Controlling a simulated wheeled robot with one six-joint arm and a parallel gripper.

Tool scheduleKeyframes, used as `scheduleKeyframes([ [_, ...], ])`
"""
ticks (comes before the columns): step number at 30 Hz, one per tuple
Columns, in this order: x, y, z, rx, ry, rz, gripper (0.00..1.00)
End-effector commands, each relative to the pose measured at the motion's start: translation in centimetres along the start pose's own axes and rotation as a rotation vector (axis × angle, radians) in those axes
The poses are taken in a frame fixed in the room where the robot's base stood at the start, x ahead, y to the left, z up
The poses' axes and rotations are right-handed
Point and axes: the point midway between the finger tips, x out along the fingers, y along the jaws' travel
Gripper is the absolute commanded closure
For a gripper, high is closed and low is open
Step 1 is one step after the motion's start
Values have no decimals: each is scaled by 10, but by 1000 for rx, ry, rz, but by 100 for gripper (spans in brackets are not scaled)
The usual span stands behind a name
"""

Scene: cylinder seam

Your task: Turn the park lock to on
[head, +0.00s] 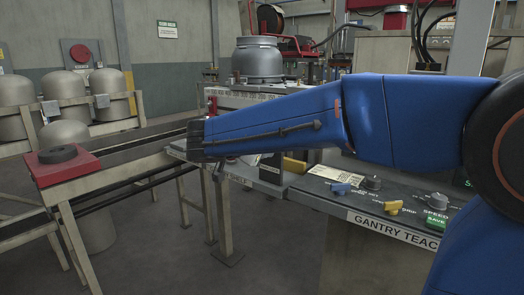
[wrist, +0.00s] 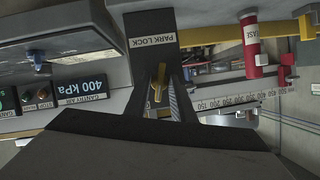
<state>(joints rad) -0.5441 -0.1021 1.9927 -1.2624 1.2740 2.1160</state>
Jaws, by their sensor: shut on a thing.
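In the wrist view, which is upside down, my gripper (wrist: 161,70) has its two dark fingers closed in on a small yellow knob (wrist: 157,84). The knob is the park lock, beside the dark plate labelled PARK LOCK (wrist: 152,42). The fingers hide part of the knob, and I cannot tell its exact angle or any on/off marks. In the head view my blue arm reaches left across the picture to a grey bench (head: 262,177); the knob is hidden there.
In the head view a gantry teach console (head: 398,232) with yellow and blue knobs stands at the right. A red block (head: 65,170) sits at the left.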

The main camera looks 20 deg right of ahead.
Motion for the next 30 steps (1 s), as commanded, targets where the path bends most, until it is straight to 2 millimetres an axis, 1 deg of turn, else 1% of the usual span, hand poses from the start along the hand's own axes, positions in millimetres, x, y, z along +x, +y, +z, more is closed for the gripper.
scheduleKeyframes([
  [9, 0, 2, 0, 251, -1, -105, 100],
  [15, 0, 3, 0, 366, 0, -153, 100],
  [21, 0, 3, 0, 438, 0, -182, 100],
  [30, 0, 3, 0, 474, 1, -197, 100],
])
